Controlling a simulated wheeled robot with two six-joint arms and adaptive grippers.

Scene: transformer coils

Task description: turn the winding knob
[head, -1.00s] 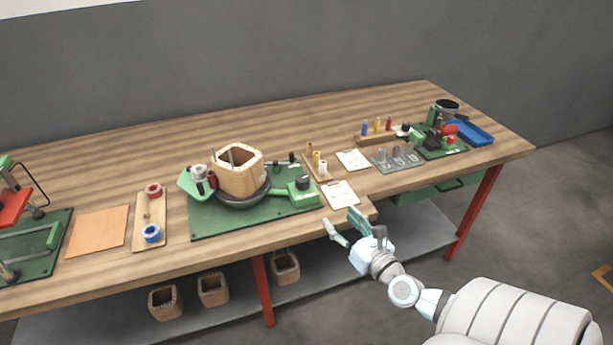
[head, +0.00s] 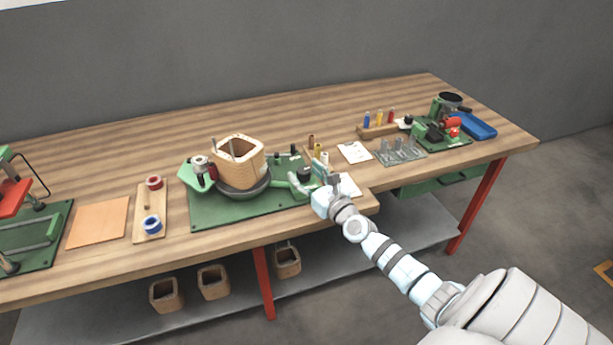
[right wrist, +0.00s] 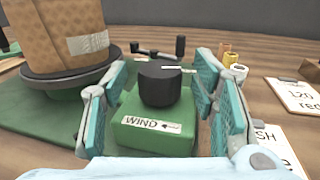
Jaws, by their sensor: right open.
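The winding knob (right wrist: 160,84) is a dark round knob with a white pointer line. It sits on a green box labelled WIND (right wrist: 150,125) on the green winding machine's base plate (head: 225,222). In the head view my right gripper (head: 309,178) is over the front right end of this machine and partly hides the knob. In the right wrist view its two teal fingers stand apart, one on each side of the green box and knob. The knob is between them, with gaps visible. My left gripper is not in view.
A wooden coil former (head: 240,162) stands on a dark turntable just left of the box. Small levers (right wrist: 180,46) rise behind the knob. Spools (right wrist: 238,72) and paper cards (right wrist: 292,95) lie to the right. Bare wooden table lies behind.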

